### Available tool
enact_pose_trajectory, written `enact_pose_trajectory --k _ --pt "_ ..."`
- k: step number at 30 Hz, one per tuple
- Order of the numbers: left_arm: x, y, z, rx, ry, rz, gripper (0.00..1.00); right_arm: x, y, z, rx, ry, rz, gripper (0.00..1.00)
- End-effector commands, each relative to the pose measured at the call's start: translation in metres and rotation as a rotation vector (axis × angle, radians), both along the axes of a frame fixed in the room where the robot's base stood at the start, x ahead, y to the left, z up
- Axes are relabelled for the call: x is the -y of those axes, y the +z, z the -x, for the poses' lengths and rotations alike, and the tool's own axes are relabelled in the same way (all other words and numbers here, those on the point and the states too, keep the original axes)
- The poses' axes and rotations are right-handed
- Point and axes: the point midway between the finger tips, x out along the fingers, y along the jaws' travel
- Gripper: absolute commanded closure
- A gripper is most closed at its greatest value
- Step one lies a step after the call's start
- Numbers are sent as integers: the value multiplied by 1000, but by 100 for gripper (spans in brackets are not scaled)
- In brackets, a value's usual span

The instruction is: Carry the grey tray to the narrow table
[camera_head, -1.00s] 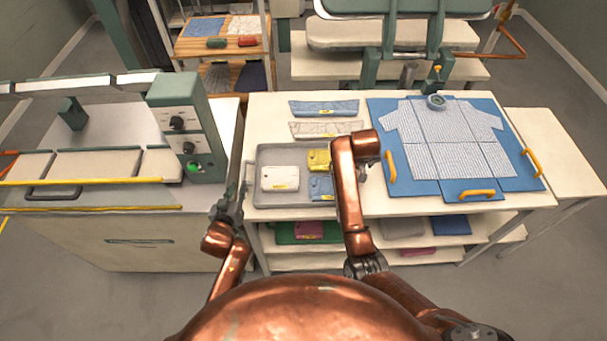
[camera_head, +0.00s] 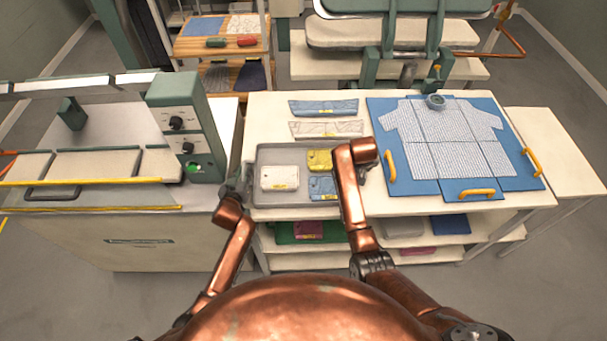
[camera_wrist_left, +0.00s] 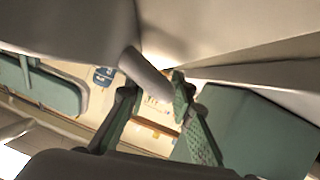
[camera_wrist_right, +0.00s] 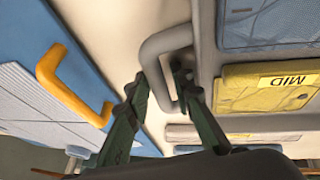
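The grey tray (camera_head: 285,151) lies flat on the white work table. It holds a white folded garment (camera_head: 280,177), a yellow one (camera_head: 319,160) and a blue one (camera_head: 322,187). My left gripper (camera_head: 235,183) is at the tray's left end. In the left wrist view its open fingers (camera_wrist_left: 157,105) stand on either side of a grey handle bar (camera_wrist_left: 147,75). My right gripper is hidden under its arm in the head view. In the right wrist view its open fingers (camera_wrist_right: 162,78) straddle the tray's right handle (camera_wrist_right: 154,48). A narrow white table (camera_head: 560,150) stands at the right.
A blue folding board (camera_head: 400,180) with yellow handles and a spread shirt (camera_head: 440,130) lies close right of the tray. A machine with a green control box (camera_head: 185,125) stands close left. Shelves below hold more garments.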

Motion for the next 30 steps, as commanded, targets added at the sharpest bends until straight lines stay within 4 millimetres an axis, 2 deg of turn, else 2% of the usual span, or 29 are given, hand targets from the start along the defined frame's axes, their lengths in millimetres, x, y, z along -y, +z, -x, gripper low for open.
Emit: enact_pose_trajectory --k 3,13,30 --pt "0 0 0 0 0 0 78 0 0 0 0 0 0 78" --pt "0 0 0 0 0 0 100 0 0 0 0 0 0 100" --pt "0 0 1 -1 1 0 100 -1 0 0 1 1 -1 100"
